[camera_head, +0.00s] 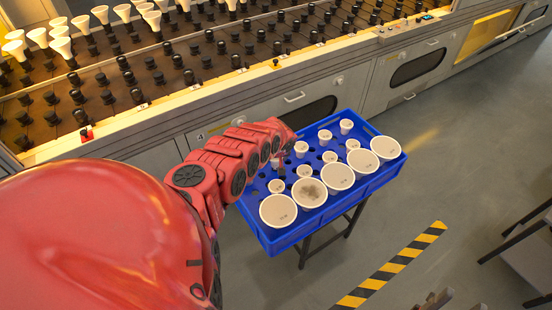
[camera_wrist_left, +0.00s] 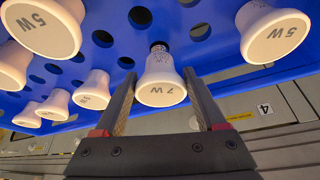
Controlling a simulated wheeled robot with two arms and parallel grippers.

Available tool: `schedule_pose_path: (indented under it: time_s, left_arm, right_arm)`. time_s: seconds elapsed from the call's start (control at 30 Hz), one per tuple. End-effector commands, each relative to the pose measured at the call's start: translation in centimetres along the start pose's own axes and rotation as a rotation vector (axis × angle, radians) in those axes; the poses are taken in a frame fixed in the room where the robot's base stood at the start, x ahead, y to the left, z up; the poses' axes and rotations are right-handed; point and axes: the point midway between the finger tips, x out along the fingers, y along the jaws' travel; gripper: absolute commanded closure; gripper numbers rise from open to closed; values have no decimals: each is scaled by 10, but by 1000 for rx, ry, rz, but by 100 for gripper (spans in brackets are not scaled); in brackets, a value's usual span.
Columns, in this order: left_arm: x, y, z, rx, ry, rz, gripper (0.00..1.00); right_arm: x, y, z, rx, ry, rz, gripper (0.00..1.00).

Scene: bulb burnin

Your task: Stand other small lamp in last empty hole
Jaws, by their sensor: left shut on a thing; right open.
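My left gripper (camera_head: 281,153) is over the left back part of the blue tray (camera_head: 262,234). In the left wrist view its fingers (camera_wrist_left: 158,82) are on either side of a small white lamp marked 7 W (camera_wrist_left: 161,88) and shut on it. The lamp's neck points at the blue tray, by a dark hole; I cannot tell whether it is inside. Other small lamps (camera_head: 304,171) (camera_wrist_left: 92,88) stand in the tray in rows. My right gripper (camera_head: 456,301) shows only as grey fingertips at the bottom edge, apart and empty.
Several large lamps (camera_head: 338,177) fill the tray's front row; one (camera_head: 309,192) has a dark smudge. Large 5 W lamps (camera_wrist_left: 270,32) flank the held lamp in the wrist view. The long rack (camera_head: 170,75) stands behind.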

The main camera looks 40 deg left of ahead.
Motion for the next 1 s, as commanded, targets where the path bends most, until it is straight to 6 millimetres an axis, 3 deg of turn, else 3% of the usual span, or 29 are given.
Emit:
schedule_pose_path:
  time_s: [0.8,0.83,0.97,1.0]
  left_arm:
    - [23,0,10,1,1,1,83]
    - [22,0,9,1,1,0,23]
    - [22,0,9,1,1,0,0]
    - [22,0,9,1,1,0,0]
  right_arm:
    - [-15,-1,2,0,0,0,50]
    - [-14,-1,2,0,0,0,50]
    - [-14,-1,2,0,0,0,50]
    - [-14,-1,2,0,0,0,50]
